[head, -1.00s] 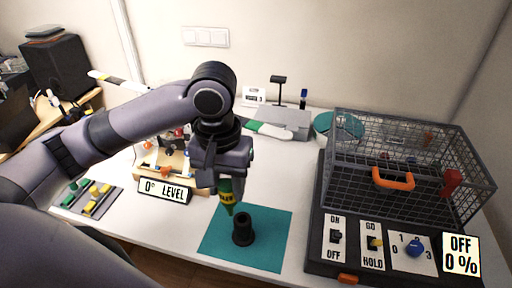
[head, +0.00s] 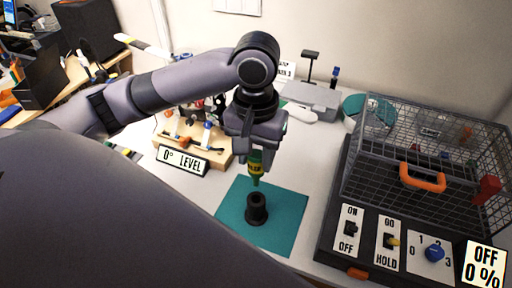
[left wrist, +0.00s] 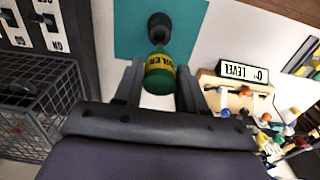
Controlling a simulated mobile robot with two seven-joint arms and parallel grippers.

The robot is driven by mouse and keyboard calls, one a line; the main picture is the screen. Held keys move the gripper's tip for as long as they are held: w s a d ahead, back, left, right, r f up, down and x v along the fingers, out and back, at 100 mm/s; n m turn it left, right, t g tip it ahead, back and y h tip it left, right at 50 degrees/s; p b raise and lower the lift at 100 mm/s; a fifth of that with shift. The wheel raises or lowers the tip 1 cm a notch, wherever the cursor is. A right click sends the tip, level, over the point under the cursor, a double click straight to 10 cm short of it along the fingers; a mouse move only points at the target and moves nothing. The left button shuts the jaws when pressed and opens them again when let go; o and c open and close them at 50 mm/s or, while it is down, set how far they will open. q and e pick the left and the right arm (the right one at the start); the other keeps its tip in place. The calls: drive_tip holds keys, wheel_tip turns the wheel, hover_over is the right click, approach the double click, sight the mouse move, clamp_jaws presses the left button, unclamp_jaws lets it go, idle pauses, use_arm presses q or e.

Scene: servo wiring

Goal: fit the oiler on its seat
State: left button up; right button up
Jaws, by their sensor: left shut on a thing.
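The oiler (head: 255,164) is a small green bottle with a yellow label and a narrow tip pointing down. In the left wrist view the oiler (left wrist: 160,74) sits between the two fingers (left wrist: 158,84). The seat (head: 256,209) is a black cup-like holder on a teal mat (head: 288,208). The oiler's tip is just above the seat in the head view, apparently apart from it. The seat (left wrist: 159,27) also shows beyond the oiler in the left wrist view. My right gripper is not in view.
A wire cage (head: 432,150) with an orange handle stands at the right, behind a dark switch panel (head: 375,215). A wooden fixture (head: 190,143) and a "0° LEVEL" sign (head: 183,162) stand left of the gripper. The mat around the seat is clear.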

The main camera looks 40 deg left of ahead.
sight(256, 185)
use_arm(q)
drive_tip(key=shift+f, duration=2.2)
drive_tip(key=shift+f+b, duration=0.6)
drive_tip(key=shift+f, duration=1.95)
drive_tip(key=o, duration=1.2)
drive_tip(key=shift+c, duration=0.2)
drive_tip(key=shift+r+p, duration=0.45)
drive_tip(key=shift+r, duration=3.2)
drive_tip(key=shift+s+f, duration=0.1)
